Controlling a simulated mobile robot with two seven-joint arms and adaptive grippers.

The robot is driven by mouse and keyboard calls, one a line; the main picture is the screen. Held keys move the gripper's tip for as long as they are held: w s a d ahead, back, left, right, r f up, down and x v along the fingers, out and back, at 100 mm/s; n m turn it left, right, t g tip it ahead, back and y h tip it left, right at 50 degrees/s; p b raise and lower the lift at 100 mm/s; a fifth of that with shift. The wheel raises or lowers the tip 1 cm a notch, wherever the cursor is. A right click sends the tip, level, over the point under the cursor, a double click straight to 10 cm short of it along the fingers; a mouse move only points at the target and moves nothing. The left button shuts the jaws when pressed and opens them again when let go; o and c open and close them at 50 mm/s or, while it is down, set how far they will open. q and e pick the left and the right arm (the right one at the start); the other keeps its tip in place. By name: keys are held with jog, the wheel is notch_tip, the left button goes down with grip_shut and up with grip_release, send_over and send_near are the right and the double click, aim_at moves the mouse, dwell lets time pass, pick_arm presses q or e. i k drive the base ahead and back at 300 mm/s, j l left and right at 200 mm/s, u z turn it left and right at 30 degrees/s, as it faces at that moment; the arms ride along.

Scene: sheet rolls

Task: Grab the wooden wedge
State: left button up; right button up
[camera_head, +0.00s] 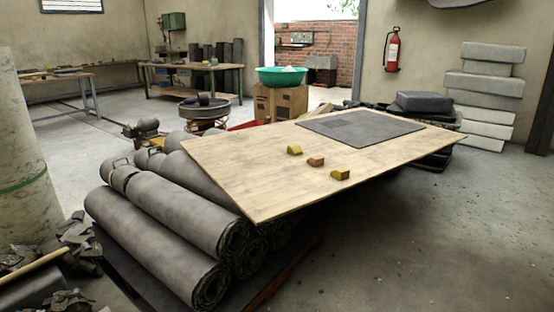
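Three small blocks lie apart in a slanting row on a wooden board. A yellow block (294,150) is the farthest, a brown block (316,162) is in the middle, and another yellow block (340,174) is nearest. The brown one looks most like bare wood, but at this size I cannot tell for sure which is the wooden wedge. The board (240,165) rests over the dark sheet rolls (165,235). Neither of my grippers is in view.
A flat dark sheet (360,124) covers the board's far right part. Rolls stick out beyond the board's left edge. Clear floor (450,230) lies to the right. A green basin (281,76) on a box stands behind the board. A stone-like column (25,150) is at far left.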

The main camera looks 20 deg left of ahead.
aim_at(316, 161)
jog(key=i+l+u, duration=0.75)
jog(key=i, duration=0.25)
jog(key=i+l+u, duration=0.1)
jog(key=i+l, duration=0.3)
jog(key=i+l+u, duration=0.1)
jog(key=i+l, duration=0.3)
jog(key=l, duration=0.25)
